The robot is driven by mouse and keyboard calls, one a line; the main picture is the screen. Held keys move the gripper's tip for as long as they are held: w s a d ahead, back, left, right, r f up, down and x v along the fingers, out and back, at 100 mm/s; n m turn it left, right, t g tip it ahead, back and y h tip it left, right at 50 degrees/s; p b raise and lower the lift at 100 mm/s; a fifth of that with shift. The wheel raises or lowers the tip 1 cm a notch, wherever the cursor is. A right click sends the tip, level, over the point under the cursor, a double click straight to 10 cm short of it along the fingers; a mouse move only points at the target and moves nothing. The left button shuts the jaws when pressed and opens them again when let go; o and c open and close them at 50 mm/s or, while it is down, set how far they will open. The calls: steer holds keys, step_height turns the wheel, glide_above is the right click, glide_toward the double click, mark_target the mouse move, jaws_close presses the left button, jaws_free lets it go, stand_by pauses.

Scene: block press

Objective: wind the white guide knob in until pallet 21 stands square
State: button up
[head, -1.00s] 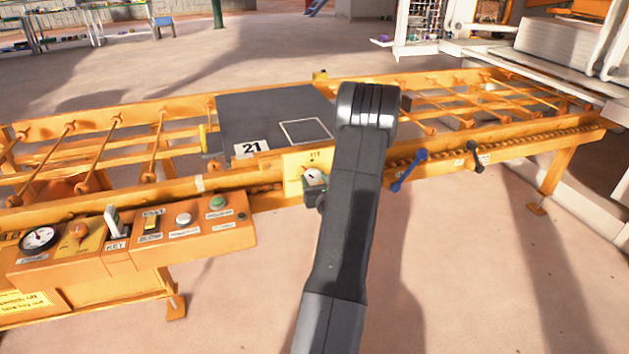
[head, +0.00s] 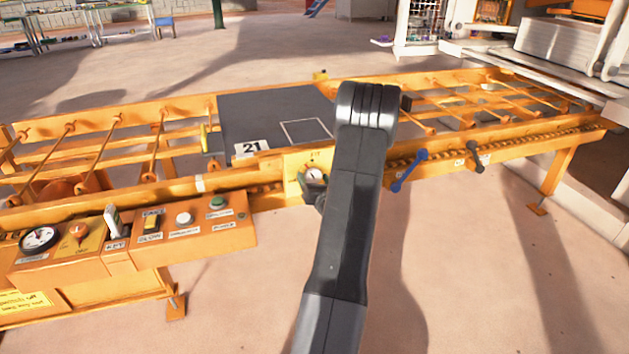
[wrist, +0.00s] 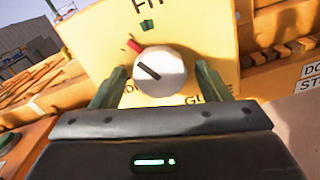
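The white guide knob (wrist: 160,75) sits on a yellow plate (wrist: 85,35) and has a dark slanted line across its face. A red mark and a green mark show above it. My gripper (wrist: 160,84) is open, with one green finger on each side of the knob and a small gap visible at both. In the head view the knob (head: 314,174) shows beside my arm, and my gripper there is mostly hidden behind the arm. Pallet 21 (head: 255,115), a dark grey board with a white number label (head: 251,148), lies on the orange roller conveyor, slightly skewed to the rails.
An orange control box (head: 130,235) with gauge, key and buttons stands front left. A blue lever (head: 409,171) and a black lever (head: 475,156) hang on the conveyor's front rail, right of my arm. The floor in front is clear.

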steer(key=shift+s, duration=0.1)
steer(key=v, duration=1.3)
steer(key=shift+s+p, duration=0.3)
steer(key=shift+w+d, duration=0.1)
steer(key=shift+w, duration=0.05)
steer(key=x, duration=1.3)
steer(key=shift+w+b, duration=0.25)
steer(key=shift+b, duration=0.05)
steer(key=shift+n, duration=0.3)
